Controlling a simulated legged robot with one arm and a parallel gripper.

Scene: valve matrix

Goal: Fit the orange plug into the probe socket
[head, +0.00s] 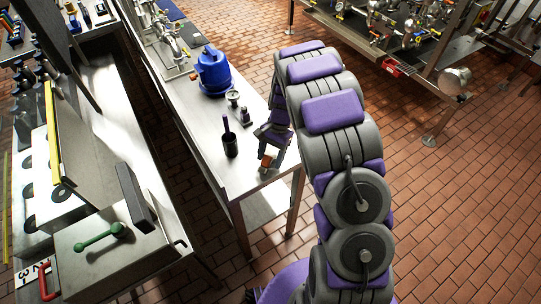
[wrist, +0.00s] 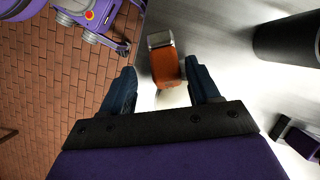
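The orange plug (wrist: 166,66), an orange block with a bright metal end, is at the table's front edge. It is between the two dark fingers of my gripper (wrist: 161,72) in the wrist view, with a gap on both sides. My gripper is open and not closed on it. In the head view the plug (head: 266,161) shows small, just below my gripper (head: 268,150); the fingers are hard to make out there. I cannot identify the probe socket for certain in either view.
A black cup (head: 230,146) with a purple stick stands left of my gripper on the metal table (head: 206,122); the cup also shows in the wrist view (wrist: 288,38). A small purple-and-dark object (head: 245,117), a gauge (head: 233,98) and a blue pot (head: 212,72) stand farther back.

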